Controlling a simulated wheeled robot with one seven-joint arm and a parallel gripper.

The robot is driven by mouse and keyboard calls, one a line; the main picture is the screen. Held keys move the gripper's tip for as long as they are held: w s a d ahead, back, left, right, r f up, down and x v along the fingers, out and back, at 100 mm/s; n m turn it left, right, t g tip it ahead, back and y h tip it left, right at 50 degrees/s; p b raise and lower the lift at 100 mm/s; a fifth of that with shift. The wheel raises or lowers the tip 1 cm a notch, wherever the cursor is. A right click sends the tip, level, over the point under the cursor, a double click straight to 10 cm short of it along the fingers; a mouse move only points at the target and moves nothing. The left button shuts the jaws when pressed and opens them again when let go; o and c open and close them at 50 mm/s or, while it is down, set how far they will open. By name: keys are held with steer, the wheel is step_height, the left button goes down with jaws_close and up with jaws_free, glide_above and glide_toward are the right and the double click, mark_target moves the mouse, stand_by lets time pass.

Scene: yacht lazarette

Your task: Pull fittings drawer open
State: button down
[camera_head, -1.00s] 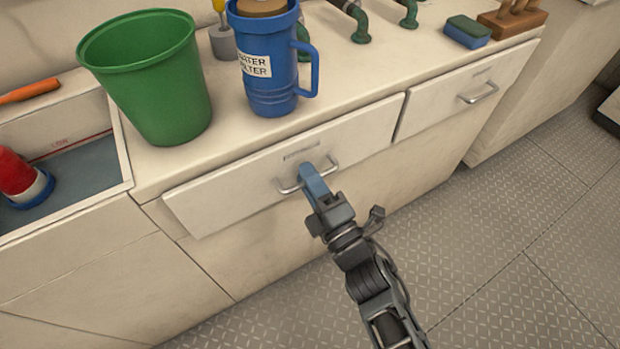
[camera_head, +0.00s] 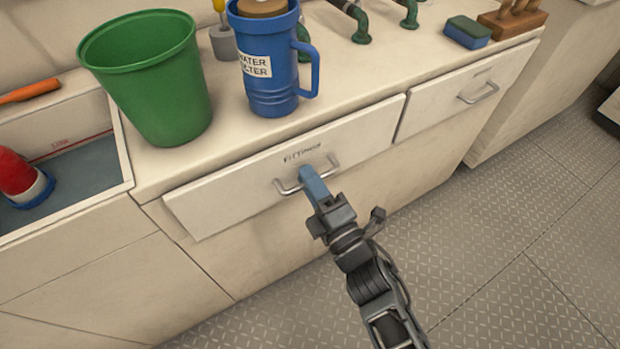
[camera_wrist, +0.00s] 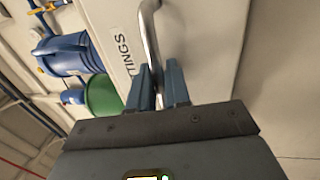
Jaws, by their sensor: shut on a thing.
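The fittings drawer (camera_head: 240,190) is a white front below the counter, with its label "FITTINGS" above a silver bar handle (camera_head: 289,190). Its front stands slightly proud of the cabinet at the left end. My gripper (camera_head: 306,180) has blue fingers and is shut on the handle near its middle. In the wrist view my gripper (camera_wrist: 158,85) has a finger on each side of the handle (camera_wrist: 150,40), and part of the label shows on the drawer front (camera_wrist: 190,45). The drawer's inside is hidden.
On the counter (camera_head: 345,85) above stand a green bucket (camera_head: 155,85) and a blue water filter jug (camera_head: 268,65). A second drawer (camera_head: 450,95) is at the right. The patterned metal floor (camera_head: 470,240) in front is clear.

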steer(key=r+p+v, duration=0.1)
steer(key=r+v, duration=0.1)
steer(key=v, duration=1.1)
steer(key=r+p+v, duration=0.1)
steer(key=r+v, duration=0.2)
steer(key=v, duration=0.9)
steer(key=shift+v, duration=0.85)
steer(key=shift+d, duration=0.1)
steer(key=c, duration=1.3)
jaws_free()
steer(key=shift+w, duration=0.1)
steer(key=shift+c, duration=0.2)
steer(key=v, duration=0.7)
steer(key=shift+s+d, duration=0.2)
steer(key=shift+s, duration=0.15)
